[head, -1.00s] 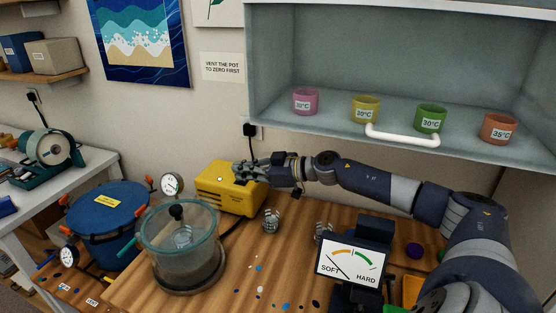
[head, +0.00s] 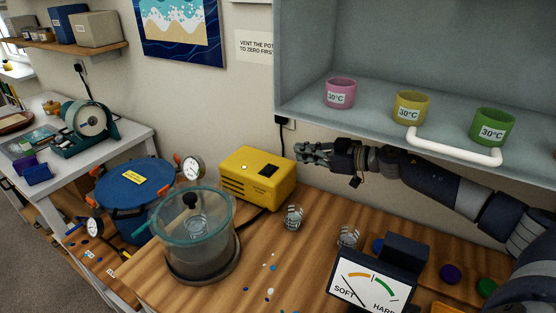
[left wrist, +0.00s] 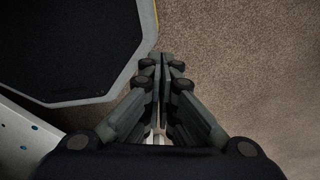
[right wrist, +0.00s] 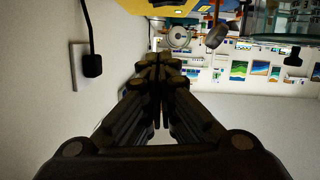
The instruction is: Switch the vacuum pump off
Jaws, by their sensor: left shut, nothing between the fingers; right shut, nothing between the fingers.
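The vacuum pump is a yellow box (head: 235,185) at the back of the wooden bench against the wall in the head view, with slots in its side. My left gripper (left wrist: 160,60) is shut and empty above the floor.
A clear pot with a teal rim (head: 172,240) stands in front of the pump, and a blue pot (head: 125,190) is left of it. A wall plug (head: 285,123) is behind. A cabinet with a white handle (head: 455,150) hangs above my right arm. A meter (head: 362,284) stands at front right.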

